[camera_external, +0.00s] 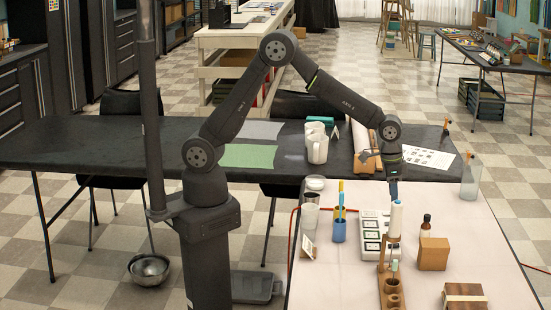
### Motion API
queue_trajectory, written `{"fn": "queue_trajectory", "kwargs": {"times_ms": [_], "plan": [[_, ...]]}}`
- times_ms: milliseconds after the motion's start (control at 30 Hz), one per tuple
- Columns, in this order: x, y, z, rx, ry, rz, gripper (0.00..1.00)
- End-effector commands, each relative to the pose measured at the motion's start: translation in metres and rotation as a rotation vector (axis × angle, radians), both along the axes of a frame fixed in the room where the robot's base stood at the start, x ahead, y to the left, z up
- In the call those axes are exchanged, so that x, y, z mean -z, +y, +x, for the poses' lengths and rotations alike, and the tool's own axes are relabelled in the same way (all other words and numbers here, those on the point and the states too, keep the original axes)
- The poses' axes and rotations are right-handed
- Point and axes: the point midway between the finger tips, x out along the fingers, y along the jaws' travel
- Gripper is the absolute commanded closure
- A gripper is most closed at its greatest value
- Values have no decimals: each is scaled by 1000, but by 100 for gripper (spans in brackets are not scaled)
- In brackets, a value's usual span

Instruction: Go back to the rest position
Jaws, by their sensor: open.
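My gripper (393,190) points down over the pale work table (340,275), near its back edge. It is open. A white cylindrical thing (396,218) stands just below and beside the fingertips, over the back of a wooden holder with round holes (391,288). I cannot tell whether the fingers touch it. My arm arches from its base on the left over to the table.
A dark table behind holds a white pitcher (316,145). The pale table's front left is clear.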

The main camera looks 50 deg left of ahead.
Motion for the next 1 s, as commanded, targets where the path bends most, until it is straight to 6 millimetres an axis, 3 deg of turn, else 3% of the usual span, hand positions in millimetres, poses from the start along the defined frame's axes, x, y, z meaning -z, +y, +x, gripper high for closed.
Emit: {"fn": "queue_trajectory", "kwargs": {"times_ms": [300,533,733,1000], "plan": [[66,-6,6,0,3,3,58],[106,-9,9,0,2,2,58],[124,-12,12,0,1,1,58],[127,-12,12,0,-5,-5,58]]}}
